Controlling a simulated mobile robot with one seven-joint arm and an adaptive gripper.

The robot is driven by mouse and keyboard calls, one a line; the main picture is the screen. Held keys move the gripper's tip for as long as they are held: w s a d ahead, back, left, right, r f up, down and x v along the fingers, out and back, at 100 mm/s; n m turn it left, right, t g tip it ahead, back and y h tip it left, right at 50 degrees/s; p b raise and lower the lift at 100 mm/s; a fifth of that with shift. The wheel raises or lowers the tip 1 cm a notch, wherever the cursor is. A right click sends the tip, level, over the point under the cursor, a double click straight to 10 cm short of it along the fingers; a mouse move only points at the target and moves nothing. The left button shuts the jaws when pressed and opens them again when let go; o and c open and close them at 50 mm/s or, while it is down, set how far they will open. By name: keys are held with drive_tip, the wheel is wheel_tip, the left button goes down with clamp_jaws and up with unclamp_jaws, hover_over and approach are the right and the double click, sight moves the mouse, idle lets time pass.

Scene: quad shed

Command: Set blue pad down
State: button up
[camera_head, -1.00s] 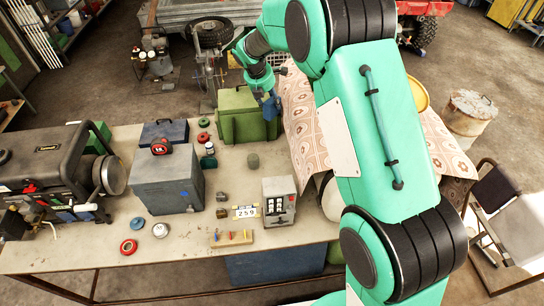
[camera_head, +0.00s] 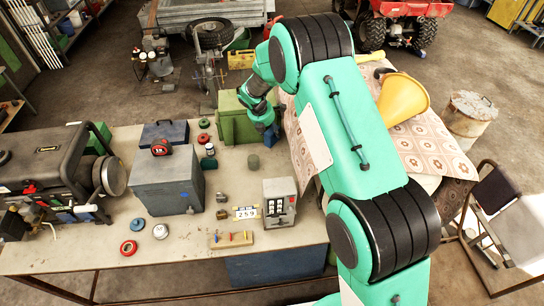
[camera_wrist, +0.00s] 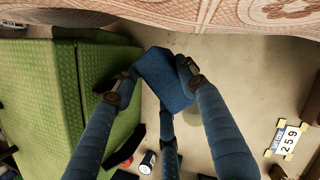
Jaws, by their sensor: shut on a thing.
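The blue pad (camera_wrist: 166,78) shows in the wrist view between the fingertips of my gripper (camera_wrist: 153,75), which is shut on it. The pad is tilted and hangs beside the green box (camera_wrist: 102,80), with the bare tabletop behind it. I cannot tell whether the pad touches the table.
The patterned cloth (camera_head: 308,145) lies just right of my gripper, with a yellow funnel (camera_head: 404,98) farther right. A small grey-green cylinder (camera_head: 254,161) stands in front. A keypad box (camera_head: 279,203) and number plate (camera_head: 246,212) are nearer. Bare tabletop lies between.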

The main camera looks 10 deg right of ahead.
sight(265, 136)
drive_tip(key=shift+f, duration=3.1)
drive_tip(key=shift+f+b, duration=0.4)
drive_tip(key=shift+f, duration=1.5)
drive_tip(key=o, duration=0.8)
drive_tip(key=shift+f, duration=0.1)
drive_tip(key=shift+c, duration=0.2)
drive_tip(key=v, duration=1.2)
drive_tip(key=shift+s+p, duration=0.1)
drive_tip(key=shift+p, duration=0.3)
